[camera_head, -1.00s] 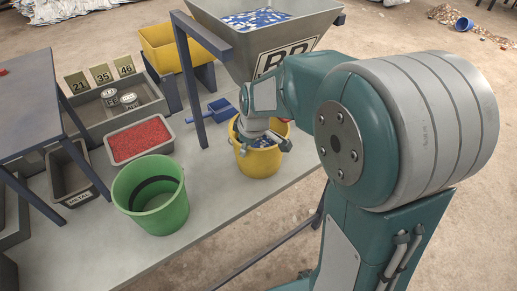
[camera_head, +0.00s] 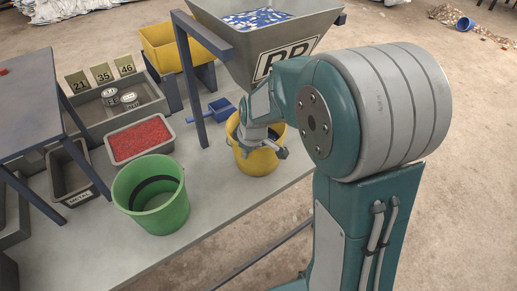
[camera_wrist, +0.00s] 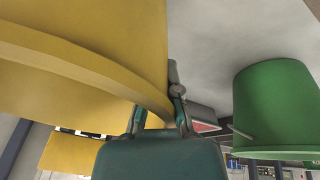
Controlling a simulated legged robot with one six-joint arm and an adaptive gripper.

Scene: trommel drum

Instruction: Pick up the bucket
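The yellow bucket (camera_head: 254,160) stands on the grey table (camera_head: 233,190), near its right edge. My gripper (camera_head: 272,142) reaches down at its rim from the right. In the wrist view the yellow bucket (camera_wrist: 70,55) fills the upper left, and its thick rim runs between the two fingers of my gripper (camera_wrist: 163,108). One finger is outside the wall, very close to it; the other is partly hidden behind the rim. I cannot tell whether they press on the wall. The green bucket (camera_head: 150,197) stands apart to the left; it also shows in the wrist view (camera_wrist: 275,105).
A hopper (camera_head: 262,45) on dark legs stands behind the yellow bucket. A blue scoop (camera_head: 219,109) lies left of it. A tray of red pellets (camera_head: 139,140), a metal bin (camera_head: 68,176) and a yellow bin (camera_head: 160,50) are farther left. Open floor lies to the right.

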